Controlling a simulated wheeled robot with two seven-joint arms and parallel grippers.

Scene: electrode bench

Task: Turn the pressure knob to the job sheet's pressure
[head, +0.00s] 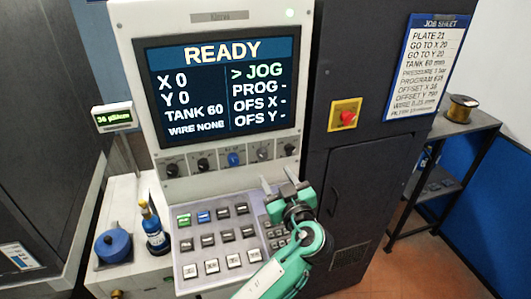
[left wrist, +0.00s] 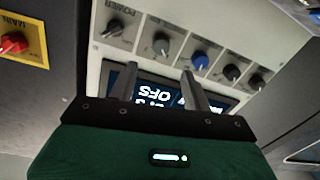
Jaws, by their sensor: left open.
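A row of several knobs runs under the screen; the blue one (head: 235,159) is mid-row and also shows in the left wrist view (left wrist: 199,61). The others are dark or grey; the rightmost (head: 290,149) is labelled POWER (left wrist: 114,29) in the left wrist view. I cannot read which knob is labelled pressure. The job sheet (head: 428,65) hangs at the right; its pressure line is too small to read surely. My left gripper (head: 279,181) is open and empty, below the row's right end, above the keypad, touching no knob. It also shows in the left wrist view (left wrist: 158,80).
The screen (head: 222,85) reads READY, TANK 60. Push buttons (head: 207,241) fill the sloped panel. A blue-lidded item (head: 113,245) and a bottle (head: 154,230) stand left. A shelf with a wire spool (head: 461,108) is right.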

